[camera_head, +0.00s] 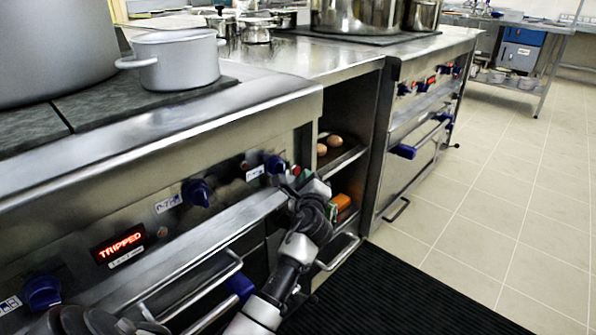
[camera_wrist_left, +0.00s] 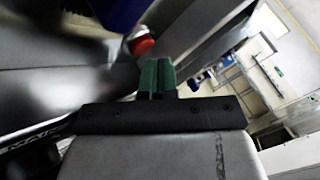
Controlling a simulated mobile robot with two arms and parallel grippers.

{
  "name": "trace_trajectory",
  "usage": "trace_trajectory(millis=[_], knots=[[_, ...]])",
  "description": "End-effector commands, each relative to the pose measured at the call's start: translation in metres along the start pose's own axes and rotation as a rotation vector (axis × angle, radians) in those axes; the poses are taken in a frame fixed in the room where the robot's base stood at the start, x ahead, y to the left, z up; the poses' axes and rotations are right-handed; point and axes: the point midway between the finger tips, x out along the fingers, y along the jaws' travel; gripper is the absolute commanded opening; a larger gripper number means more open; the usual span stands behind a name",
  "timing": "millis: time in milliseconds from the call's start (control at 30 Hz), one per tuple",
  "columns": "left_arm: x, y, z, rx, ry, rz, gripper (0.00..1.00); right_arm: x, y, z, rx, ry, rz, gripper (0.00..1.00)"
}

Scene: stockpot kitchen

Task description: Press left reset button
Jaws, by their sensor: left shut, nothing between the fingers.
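The left stove front carries a red lit display reading TRIPPED (camera_head: 119,246). A red button (camera_wrist_left: 141,45) shows in the left wrist view, just beyond my fingertips beside a blurred blue knob (camera_wrist_left: 118,12). In the head view a small red spot (camera_head: 296,171) shows by the right-hand blue knob (camera_head: 275,165), partly hidden by my gripper. My left gripper (camera_wrist_left: 157,75) has green fingers, shut together and empty. In the head view it (camera_head: 292,178) is at the right end of the panel. I cannot tell whether the fingertips touch the button. My right gripper is not in view.
Blue knobs (camera_head: 197,192) and handle bars (camera_head: 190,290) stick out along the stove front. A grey pot (camera_head: 178,60) stands on top. An open shelf (camera_head: 342,158) with round brown items is to the right. The tiled floor (camera_head: 500,230) is clear.

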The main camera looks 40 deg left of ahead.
Motion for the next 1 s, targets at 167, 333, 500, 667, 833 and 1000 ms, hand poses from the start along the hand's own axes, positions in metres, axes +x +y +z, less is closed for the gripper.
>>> trace_trajectory(millis=[167,333,500,667,833,1000], knots=[[0.001,0.002,0.001,0.001,-0.002,0.004,0.0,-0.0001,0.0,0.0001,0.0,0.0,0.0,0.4],[0.0024,0.003,0.0023,0.002,-0.003,0.004,0.0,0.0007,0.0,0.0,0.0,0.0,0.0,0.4],[0.0043,0.0046,0.004,0.003,-0.004,0.005,0.0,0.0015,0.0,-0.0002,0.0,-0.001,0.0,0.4],[0.0061,0.0063,0.0059,0.003,-0.006,0.006,0.0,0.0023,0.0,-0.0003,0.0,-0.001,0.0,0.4],[0.0079,0.0079,0.0074,0.005,-0.007,0.008,0.0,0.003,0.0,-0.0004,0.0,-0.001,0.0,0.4],[0.0096,0.0095,0.0087,0.007,-0.008,0.009,0.0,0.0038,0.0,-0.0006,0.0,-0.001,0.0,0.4]])
